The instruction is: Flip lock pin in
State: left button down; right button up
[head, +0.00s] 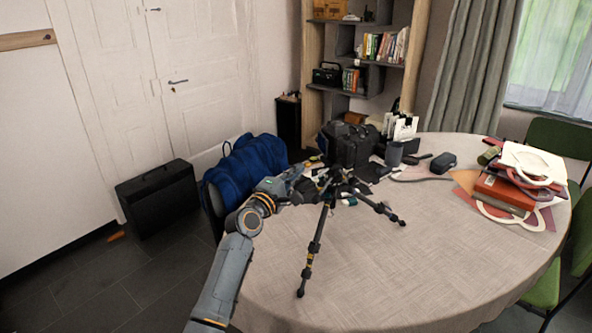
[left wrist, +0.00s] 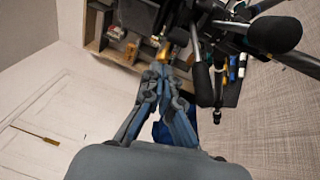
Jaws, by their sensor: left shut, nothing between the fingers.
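The black tripod (head: 314,250) stands on the round table with its legs spread. My left gripper (head: 308,186) is at the left side of the tripod's upper part. In the left wrist view the tripod (left wrist: 202,82) fills the upper right, with dark legs and rounded black ends. There my left gripper (left wrist: 160,72) has its fingers together, with nothing seen between them. A small gold-coloured part (left wrist: 163,50) shows just beyond the fingertips; I cannot tell whether they touch it. I cannot make out the lock pin. My right gripper is not in view.
The round table (head: 380,275) has a pale cloth and is clear at the front. A pile of books and papers (head: 505,192) lies at the right. A blue bag (head: 245,168) is at the left edge.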

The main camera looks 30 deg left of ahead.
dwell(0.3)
pick_arm(q)
jog(key=shift+w+d+p, duration=0.3)
jog(key=shift+w+d, duration=0.25)
jog(key=shift+w, duration=0.2)
